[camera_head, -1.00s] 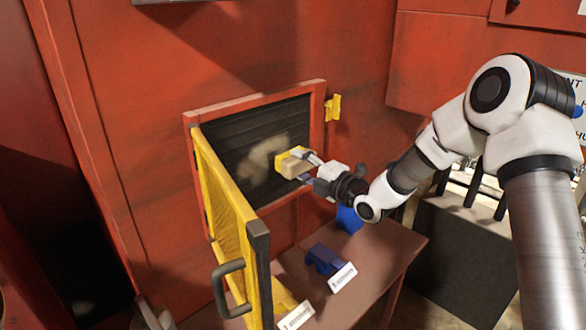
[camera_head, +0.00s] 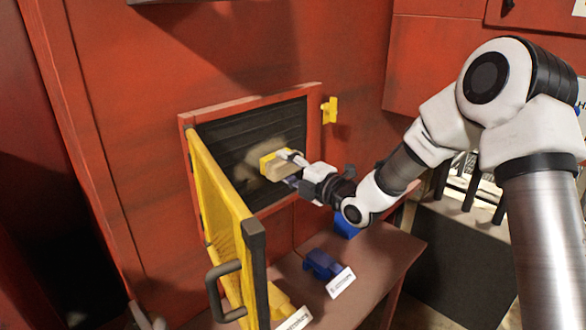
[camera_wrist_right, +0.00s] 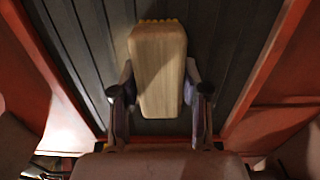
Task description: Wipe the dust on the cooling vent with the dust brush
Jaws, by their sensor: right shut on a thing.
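The cooling vent (camera_head: 222,133) is a dark slatted panel in a red frame, and its slats fill the right wrist view (camera_wrist_right: 90,50). A pale patch of dust (camera_head: 248,172) lies on the slats, mostly left of the brush. The dust brush (camera_head: 280,165) has a tan wooden block and a yellow edge. My right gripper (camera_head: 297,171) is shut on the brush and holds it in front of the vent at the dust. In the right wrist view the brush block (camera_wrist_right: 158,75) sits between both fingers (camera_wrist_right: 158,105). Whether the bristles touch the slats is hidden. My left gripper is out of view.
A yellow vent door (camera_head: 222,205) with a dark handle (camera_head: 222,290) stands open on the left. A yellow latch (camera_head: 329,110) is on the right of the frame. Below is a brown table (camera_head: 375,265) with blue objects (camera_head: 322,264) and white labels (camera_head: 341,282).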

